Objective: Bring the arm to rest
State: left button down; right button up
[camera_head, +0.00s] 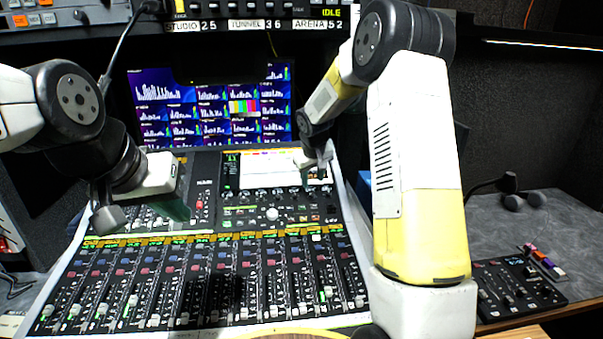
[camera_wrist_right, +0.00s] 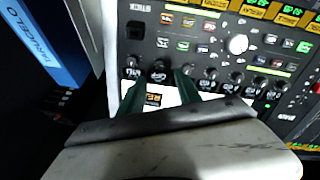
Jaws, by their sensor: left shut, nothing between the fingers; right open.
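My left gripper (camera_head: 180,210), with green fingers, is shut and empty above the left part of the audio mixing console (camera_head: 345,225). My right arm rises on the right of the head view and reaches back over the console. Its gripper (camera_head: 322,172) is over the console's upper panel, near the row of knobs and the white display. In the right wrist view the right gripper (camera_wrist_right: 160,92) shows two green fingers apart, with nothing between them. The panel with its buttons and a large pale knob (camera_wrist_right: 238,44) lies beyond the fingertips.
A monitor (camera_head: 215,105) with several meter screens stands behind the console. A labelled button panel (camera_head: 250,25) is above it. A blue binder (camera_wrist_right: 45,45) is left in the wrist view. A small control box (camera_head: 515,288) and a headset (camera_head: 512,190) lie on the grey desk at right.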

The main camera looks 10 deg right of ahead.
jog(key=s+d+r+m+y, duration=0.1)
jog(key=s+d+r+m, duration=0.1)
jog(key=s+r, duration=1.3)
jog(key=s+a+r+m+t+y, duration=0.1)
jog(key=s+a+y, duration=0.1)
jog(key=s, duration=2)
jog(key=shift+s+r, duration=0.15)
jog(key=shift+s, duration=0.05)
jog(key=shift+a, duration=0.1)
